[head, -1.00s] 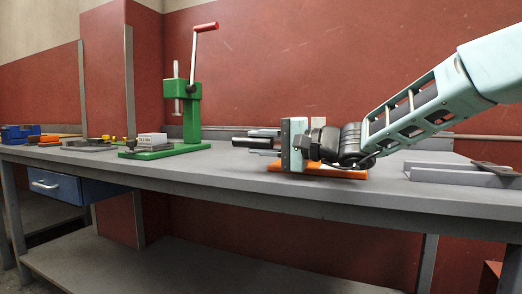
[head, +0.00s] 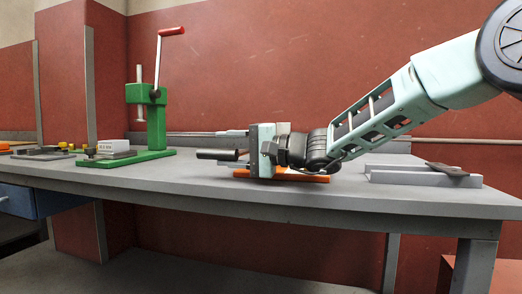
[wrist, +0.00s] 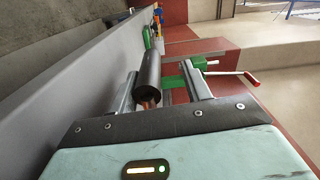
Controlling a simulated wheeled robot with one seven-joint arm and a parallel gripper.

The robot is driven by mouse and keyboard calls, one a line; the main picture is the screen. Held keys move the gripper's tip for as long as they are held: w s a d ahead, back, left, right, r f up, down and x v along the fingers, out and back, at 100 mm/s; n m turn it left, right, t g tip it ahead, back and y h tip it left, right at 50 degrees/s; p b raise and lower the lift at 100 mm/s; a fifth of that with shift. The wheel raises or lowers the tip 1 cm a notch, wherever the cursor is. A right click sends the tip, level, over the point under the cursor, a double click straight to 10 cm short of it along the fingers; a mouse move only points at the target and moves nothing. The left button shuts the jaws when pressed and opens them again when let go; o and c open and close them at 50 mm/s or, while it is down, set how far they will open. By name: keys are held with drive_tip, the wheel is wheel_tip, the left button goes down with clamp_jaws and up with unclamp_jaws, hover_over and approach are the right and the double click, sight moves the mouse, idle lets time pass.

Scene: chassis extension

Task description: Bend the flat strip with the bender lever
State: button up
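My gripper (head: 232,150) is over the grey bench, its fingers pointing left in the head view. A black cylindrical handle (head: 217,154), likely the bender lever's, sticks out past the fingers. In the wrist view the handle (wrist: 150,75) lies between the two spread fingers, nearer the left one, with a gap to the right one. An orange base (head: 300,177) lies under the gripper; the rest of that tool is hidden by my gripper. A thin dark flat piece (head: 447,169), perhaps the strip, lies on a grey channel (head: 410,178) at the right.
A green press (head: 156,120) with a red-gripped lever (head: 170,31) stands left of my gripper. A grey block (head: 113,146) and small parts lie by it. A red wall is behind. The bench front (head: 300,203) is clear.

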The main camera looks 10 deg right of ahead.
drive_tip(key=p+v, duration=0.2)
drive_tip(key=v, duration=1.4)
drive_tip(key=shift+s+d, duration=0.15)
drive_tip(key=shift+d, duration=0.15)
